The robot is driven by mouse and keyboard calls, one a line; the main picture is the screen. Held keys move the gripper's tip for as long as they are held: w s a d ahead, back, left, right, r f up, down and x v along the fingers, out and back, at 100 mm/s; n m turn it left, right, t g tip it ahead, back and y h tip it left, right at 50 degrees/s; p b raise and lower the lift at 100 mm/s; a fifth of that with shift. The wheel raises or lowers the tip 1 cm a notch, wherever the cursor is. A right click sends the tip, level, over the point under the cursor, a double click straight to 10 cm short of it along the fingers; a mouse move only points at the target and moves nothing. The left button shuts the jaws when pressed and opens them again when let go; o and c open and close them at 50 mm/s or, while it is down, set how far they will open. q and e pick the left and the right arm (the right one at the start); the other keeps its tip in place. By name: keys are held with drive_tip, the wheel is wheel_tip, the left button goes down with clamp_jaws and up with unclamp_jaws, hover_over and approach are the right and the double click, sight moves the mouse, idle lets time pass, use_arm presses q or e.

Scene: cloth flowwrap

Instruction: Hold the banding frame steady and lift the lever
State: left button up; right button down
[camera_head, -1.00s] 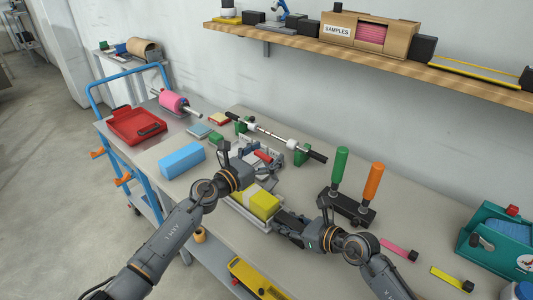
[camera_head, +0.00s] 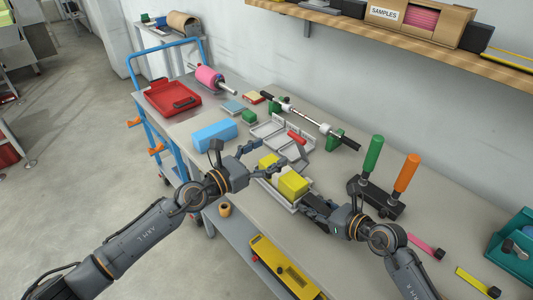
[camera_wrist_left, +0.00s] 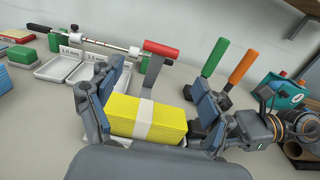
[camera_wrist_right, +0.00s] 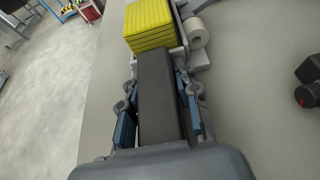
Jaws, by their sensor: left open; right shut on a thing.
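The grey banding frame (camera_head: 276,205) stands on the bench with a yellow cloth stack (camera_head: 293,186) in it. A white band (camera_wrist_left: 146,118) crosses the stack. The lever's red handle (camera_head: 297,137) stands beyond the stack, on a grey arm; it also shows in the left wrist view (camera_wrist_left: 161,49). My left gripper (camera_head: 262,160) is open and empty over the far end of the stack, short of the red handle. In the left wrist view its fingers appear on either side of the stack. My right gripper (camera_head: 306,206) is shut on the frame's dark bar (camera_wrist_right: 158,95) at the near end.
A stand with green (camera_head: 372,155) and orange (camera_head: 406,172) handles is to the right. A blue block (camera_head: 214,134) is to the left, and a rod on green supports (camera_head: 334,139) lies behind.

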idle(0.4)
drive_tip(key=c, duration=0.9)
unclamp_jaws()
